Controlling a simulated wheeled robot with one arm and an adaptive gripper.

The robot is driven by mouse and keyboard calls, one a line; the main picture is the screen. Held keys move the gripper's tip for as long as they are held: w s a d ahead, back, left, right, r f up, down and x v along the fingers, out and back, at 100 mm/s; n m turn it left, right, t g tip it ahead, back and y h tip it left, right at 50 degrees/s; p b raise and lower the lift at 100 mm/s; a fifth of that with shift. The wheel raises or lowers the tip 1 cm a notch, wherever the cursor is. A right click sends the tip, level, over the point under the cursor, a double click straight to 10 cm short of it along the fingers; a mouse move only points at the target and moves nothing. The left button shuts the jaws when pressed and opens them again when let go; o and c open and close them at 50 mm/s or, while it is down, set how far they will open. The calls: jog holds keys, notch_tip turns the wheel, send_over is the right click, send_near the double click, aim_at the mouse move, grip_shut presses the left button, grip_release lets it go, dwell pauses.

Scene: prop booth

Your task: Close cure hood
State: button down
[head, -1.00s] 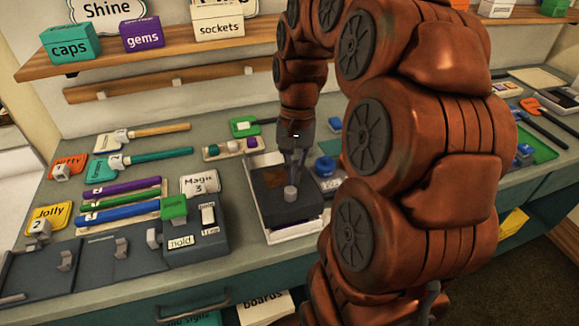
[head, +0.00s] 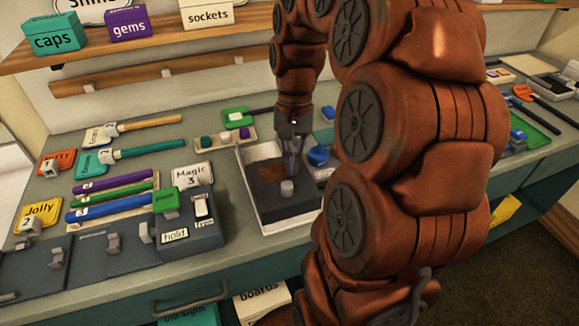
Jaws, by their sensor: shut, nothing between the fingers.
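The cure hood appears to be the white-edged unit (head: 241,172) in the middle of the bench, though no label on it is readable. It has a dark panel (head: 306,199) with a small light grey knob (head: 287,188) and a brown patch behind the knob. My gripper (head: 291,171) points down over the panel, shut and empty, just behind the knob. I cannot tell whether its tips touch the knob or panel. My arm hides part of the unit's right side.
A grey box (head: 205,234) with a green block, a switch and a "hold" label stands close on the left. Rods and hammer-like tools lie farther left. A blue round object (head: 318,155) is close on the right. A shelf (head: 160,42) with boxes runs above.

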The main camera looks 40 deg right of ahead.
jog(key=shift+w+d+r, duration=0.25)
jog(key=shift+w+d, duration=0.15)
jog(key=shift+d, duration=0.1)
jog(key=shift+w+d+r, duration=0.25)
jog(key=shift+w+d, duration=0.1)
jog(key=shift+d, duration=0.1)
jog(key=b+v, duration=0.1)
jog(key=v, duration=0.4)
jog(key=shift+a, duration=0.15)
jog(key=shift+v, duration=2.05)
